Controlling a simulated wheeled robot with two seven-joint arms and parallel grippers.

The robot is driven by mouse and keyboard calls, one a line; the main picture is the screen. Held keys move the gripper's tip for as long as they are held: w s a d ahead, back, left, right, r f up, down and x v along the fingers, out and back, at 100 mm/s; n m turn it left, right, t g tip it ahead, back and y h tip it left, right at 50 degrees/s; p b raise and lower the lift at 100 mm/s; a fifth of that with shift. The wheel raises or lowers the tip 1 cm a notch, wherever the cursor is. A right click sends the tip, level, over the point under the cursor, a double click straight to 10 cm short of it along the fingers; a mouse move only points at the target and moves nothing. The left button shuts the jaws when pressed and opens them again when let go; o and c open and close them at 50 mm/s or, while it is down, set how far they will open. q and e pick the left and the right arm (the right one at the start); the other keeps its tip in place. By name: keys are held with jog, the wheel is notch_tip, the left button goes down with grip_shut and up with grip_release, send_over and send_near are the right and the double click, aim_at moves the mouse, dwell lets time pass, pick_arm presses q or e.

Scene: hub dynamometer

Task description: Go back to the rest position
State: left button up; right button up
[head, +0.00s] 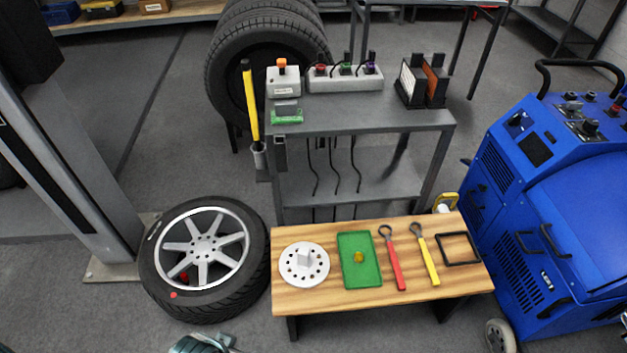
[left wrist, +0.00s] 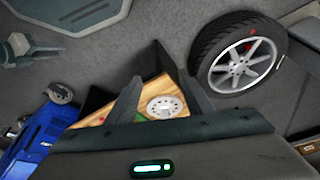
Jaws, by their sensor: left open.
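My left gripper (left wrist: 160,76) shows in the left wrist view with its two fingers apart and nothing between them. Beyond the fingers lie the wooden bench and the white hub disc (left wrist: 164,107). In the head view only a small grey-teal part of my arm (head: 203,344) shows at the bottom edge, below the wheel and left of the bench.
The bench (head: 310,300) holds the white disc (head: 304,263), green tray (head: 350,275), red and yellow wrenches and a black frame. A wheel (head: 165,280) lies left of it. A grey cart (head: 400,122) stands behind, a blue machine (head: 560,200) right.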

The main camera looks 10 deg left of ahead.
pick_arm(q)
jog(key=w+d+f+t, duration=0.1)
jog(key=w+f, duration=0.1)
jog(key=f, duration=0.7)
jog(key=w+d+f, duration=0.1)
jog(key=d+f, duration=0.1)
jog(key=f, duration=0.7)
jog(key=s+f, duration=0.2)
jog(key=f, duration=0.5)
jog(key=s+d+f+t+h, duration=0.1)
jog(key=s+f, duration=0.2)
jog(key=f, duration=0.5)
jog(key=shift+s+m+t, duration=0.3)
jog(key=shift+s, duration=0.05)
